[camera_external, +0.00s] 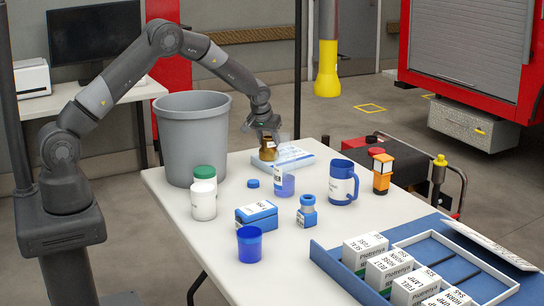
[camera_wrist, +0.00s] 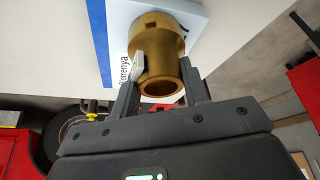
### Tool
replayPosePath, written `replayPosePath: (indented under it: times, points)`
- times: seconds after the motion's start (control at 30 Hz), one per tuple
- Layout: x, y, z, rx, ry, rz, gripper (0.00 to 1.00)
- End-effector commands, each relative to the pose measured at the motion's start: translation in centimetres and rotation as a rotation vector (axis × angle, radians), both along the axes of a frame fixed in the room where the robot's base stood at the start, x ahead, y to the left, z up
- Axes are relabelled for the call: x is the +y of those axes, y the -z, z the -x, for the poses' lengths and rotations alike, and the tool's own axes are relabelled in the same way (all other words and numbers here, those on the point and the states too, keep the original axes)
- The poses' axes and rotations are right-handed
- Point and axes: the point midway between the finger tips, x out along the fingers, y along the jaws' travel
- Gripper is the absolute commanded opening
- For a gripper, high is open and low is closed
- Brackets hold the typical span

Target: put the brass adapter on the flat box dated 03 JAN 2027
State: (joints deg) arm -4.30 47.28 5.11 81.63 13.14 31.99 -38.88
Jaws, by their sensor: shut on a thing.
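The brass adapter (camera_external: 268,151) is between the fingers of my gripper (camera_external: 268,138), at the far end of the white table. It appears upright over the left part of a flat white-and-blue box (camera_external: 296,158). I cannot tell whether it touches the box top. In the wrist view, my gripper (camera_wrist: 160,90) is shut on the adapter (camera_wrist: 158,45), whose round open end faces the camera. Part of the flat box (camera_wrist: 116,14) shows behind it, with a blue edge and some print. The date on the box is not readable.
A grey bin (camera_external: 193,140) stands left of my gripper. A clear-and-blue cup (camera_external: 285,184), a blue mug (camera_external: 342,182), an orange device (camera_external: 382,172) and a white jar (camera_external: 203,200) stand nearby. A blue tray (camera_external: 345,277) with several small boxes fills the front right.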

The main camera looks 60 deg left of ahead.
Motion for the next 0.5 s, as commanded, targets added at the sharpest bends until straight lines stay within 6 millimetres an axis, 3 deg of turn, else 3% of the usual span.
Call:
replayPosePath:
  times: [0.07,0.1,0.37,0.5]
  points:
    - [-0.01,0.14,-0.03,-0.001,0.0,-0.001,0.05]
    - [-0.02,0.3,0.01,0.001,0.0,0.001,0.42]
    - [-0.02,0.25,0.02,0.001,0.0,0.001,0.63]
    - [-0.02,0.25,0.02,0.001,0.0,0.001,0.63]
